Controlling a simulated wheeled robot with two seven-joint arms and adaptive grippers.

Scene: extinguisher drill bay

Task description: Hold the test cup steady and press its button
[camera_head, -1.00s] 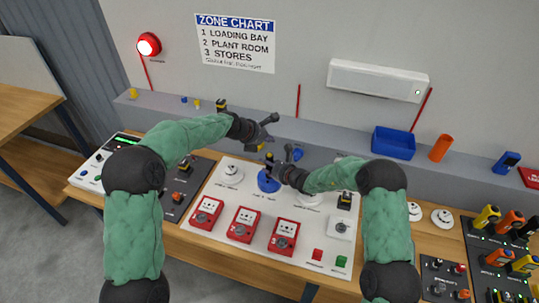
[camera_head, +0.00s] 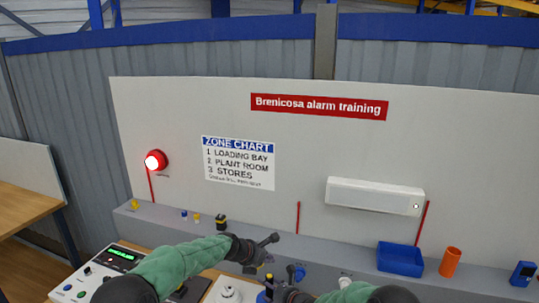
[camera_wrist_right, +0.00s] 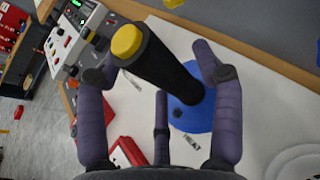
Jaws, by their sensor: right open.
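The test cup (camera_wrist_right: 168,72) is a black cylinder with a yellow button (camera_wrist_right: 127,41) on its end. In the right wrist view it stands over a blue round base (camera_wrist_right: 197,118) on the white panel. My right gripper (camera_wrist_right: 160,85) is open, with its fingers spread around the cup; contact with the cup cannot be told. In the head view my right gripper (camera_head: 284,291) is at the bottom edge, mostly cut off. My left gripper (camera_head: 268,254) is above and slightly left of it, with its fingers apart and nothing seen between them.
A lit red beacon (camera_head: 156,160) and a zone chart (camera_head: 238,163) are on the back wall. On the grey ledge stand a blue bin (camera_head: 400,258) and an orange cup (camera_head: 450,262). A control box (camera_head: 112,262) is at the left.

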